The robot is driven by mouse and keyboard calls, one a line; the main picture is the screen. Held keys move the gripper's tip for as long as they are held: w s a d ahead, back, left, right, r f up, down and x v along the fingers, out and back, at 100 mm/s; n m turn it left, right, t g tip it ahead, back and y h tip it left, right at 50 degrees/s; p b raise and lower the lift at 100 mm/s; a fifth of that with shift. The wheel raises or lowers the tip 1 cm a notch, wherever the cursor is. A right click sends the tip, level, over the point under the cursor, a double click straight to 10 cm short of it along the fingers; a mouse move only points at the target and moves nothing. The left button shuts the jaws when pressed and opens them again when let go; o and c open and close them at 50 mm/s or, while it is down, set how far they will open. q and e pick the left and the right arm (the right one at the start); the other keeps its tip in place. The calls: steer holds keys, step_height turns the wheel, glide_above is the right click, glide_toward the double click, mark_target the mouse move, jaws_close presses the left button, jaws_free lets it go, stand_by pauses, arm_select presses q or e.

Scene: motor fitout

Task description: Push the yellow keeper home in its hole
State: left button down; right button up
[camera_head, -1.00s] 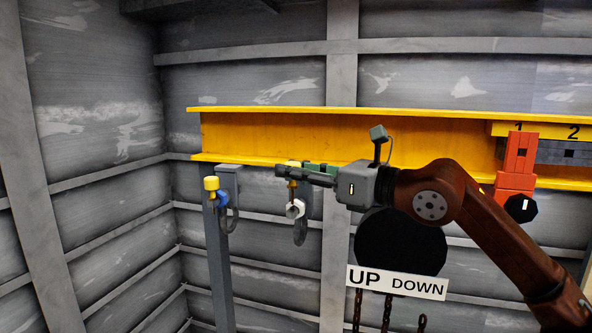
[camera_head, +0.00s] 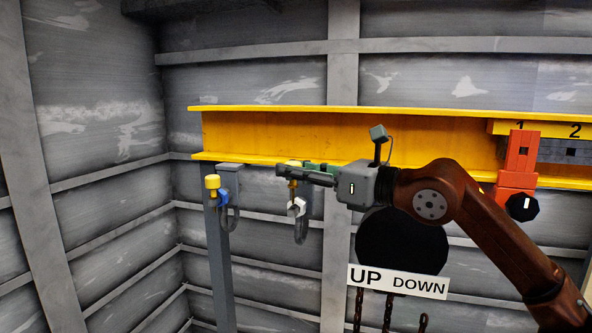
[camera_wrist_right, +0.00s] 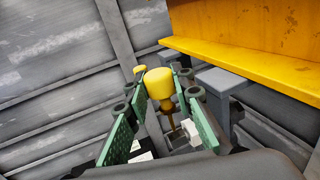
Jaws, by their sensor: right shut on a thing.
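My right gripper (camera_head: 305,174) is shut on a yellow keeper, its green-padded fingers on either side of it. In the right wrist view the keeper's (camera_wrist_right: 158,83) yellow round head and orange-gold stem show between the fingers (camera_wrist_right: 160,110). In the head view a bit of the yellow keeper (camera_head: 292,163) shows above the fingers, and its stem below them, over a white fitting (camera_head: 297,207) on a grey hanging hook. The hole is hidden, so I cannot tell how deep the stem sits. My left gripper is not in view.
A second yellow-headed keeper (camera_head: 212,182) stands at a blue fitting (camera_head: 223,199) on the left hook. A yellow beam (camera_head: 300,132) runs just above the gripper. A black disc (camera_head: 400,245) and an UP/DOWN sign (camera_head: 397,282) are below the arm. A red block (camera_head: 516,160) is at right.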

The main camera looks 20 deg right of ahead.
steer(key=shift+f+b, duration=1.95)
steer(key=shift+f, duration=0.3)
steer(key=o, duration=1.1)
steer(key=v, duration=1.2)
